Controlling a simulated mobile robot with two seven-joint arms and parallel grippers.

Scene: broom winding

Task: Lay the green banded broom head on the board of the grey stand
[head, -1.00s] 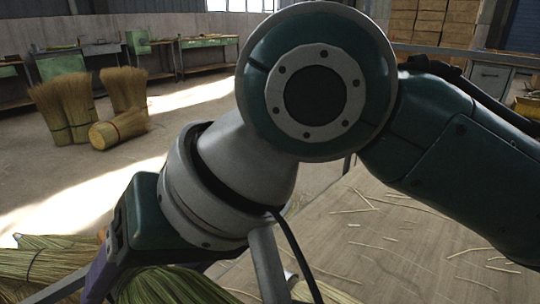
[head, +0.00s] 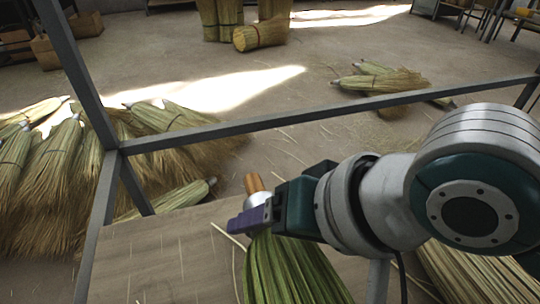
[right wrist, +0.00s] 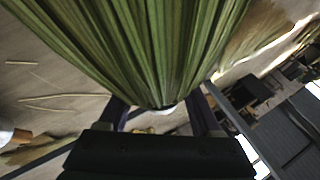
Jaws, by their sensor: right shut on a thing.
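My right gripper (head: 256,217), with purple fingers, is shut on the neck of a green broom head (head: 287,272). In the head view its green fibres spread down from the fingers past the bottom edge. In the right wrist view the green fibres (right wrist: 150,45) fill the top, with a pale neck end between the fingers. I see no band on it. A wooden board (head: 150,255) lies below, inside a grey metal frame (head: 330,107), which appears to be the stand. I cannot tell whether the broom head touches the board. My left gripper is not in view.
An orange-handled thing with a white part (head: 254,184) shows just behind the fingers. Straw (head: 470,270) lies at the lower right. Piled broom heads (head: 60,170) lie on the floor at left, and a few more (head: 385,80) lie beyond the frame. The board's left part is mostly bare.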

